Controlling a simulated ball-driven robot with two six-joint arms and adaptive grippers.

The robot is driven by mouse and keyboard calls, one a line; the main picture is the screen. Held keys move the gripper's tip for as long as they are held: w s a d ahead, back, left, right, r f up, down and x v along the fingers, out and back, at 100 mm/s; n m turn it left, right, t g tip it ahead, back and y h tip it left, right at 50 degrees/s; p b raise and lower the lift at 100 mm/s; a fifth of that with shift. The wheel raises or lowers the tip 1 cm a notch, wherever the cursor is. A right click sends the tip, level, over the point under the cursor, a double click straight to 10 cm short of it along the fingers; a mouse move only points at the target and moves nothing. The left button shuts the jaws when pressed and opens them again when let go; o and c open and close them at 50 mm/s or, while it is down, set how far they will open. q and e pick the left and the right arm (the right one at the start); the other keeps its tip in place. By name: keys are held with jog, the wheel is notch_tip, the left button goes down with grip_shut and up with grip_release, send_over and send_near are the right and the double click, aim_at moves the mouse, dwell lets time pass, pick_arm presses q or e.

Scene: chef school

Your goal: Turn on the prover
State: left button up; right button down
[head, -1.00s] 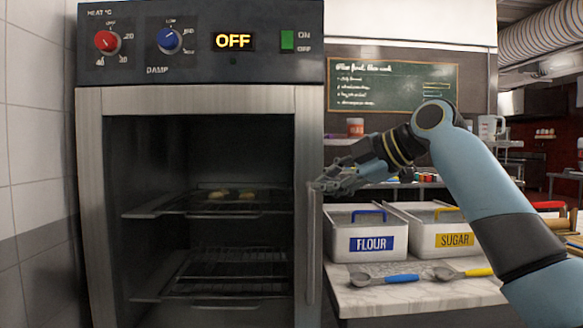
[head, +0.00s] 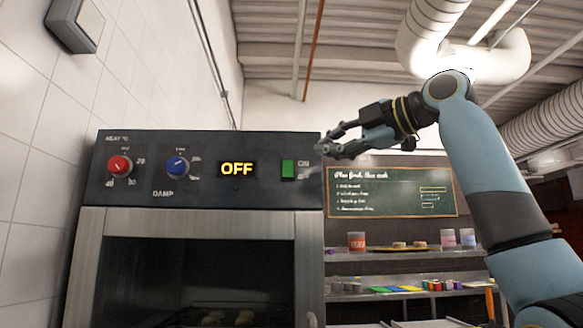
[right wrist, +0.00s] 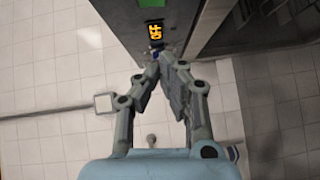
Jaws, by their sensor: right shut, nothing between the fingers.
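The prover (head: 195,222) stands at the left with its dark control panel (head: 215,195) on top. The panel has a red heat knob (head: 120,166), a blue damp knob (head: 178,166), a display (head: 237,169) reading OFF and a green switch (head: 288,170) beside ON/OFF lettering. My right gripper (head: 326,143) is shut and empty, just right of the panel's upper right corner in the head view, above the switch's height. In the right wrist view its fingertips (right wrist: 160,58) appear below the display (right wrist: 154,31) and green switch (right wrist: 151,4). My left gripper is out of view.
Baked goods sit dimly on a rack (head: 215,318) inside the prover. Behind, a chalkboard (head: 392,191) hangs above shelves (head: 400,255) with tubs and small coloured items. A tiled wall (head: 40,180) lies left of the prover. The space before the panel looks clear.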

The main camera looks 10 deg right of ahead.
aim_at(291, 169)
jog(key=p+x, duration=0.1)
jog(key=x, duration=0.3)
jog(key=w+d+p+x, duration=0.1)
jog(key=p+x, duration=0.1)
jog(key=x, duration=0.2)
jog(key=d+p+x, duration=0.1)
jog(key=x, duration=0.3)
jog(key=shift+w+f, duration=0.1)
jog(key=shift+w, duration=0.05)
jog(key=shift+w+f, duration=0.1)
jog(key=shift+w, duration=0.25)
jog(key=shift+w+f+b, duration=0.2)
jog(key=shift+f+b, duration=0.15)
jog(key=shift+b, duration=0.25)
jog(key=shift+w+r, duration=0.1)
jog(key=shift+r, duration=0.15)
jog(key=shift+f, duration=0.1)
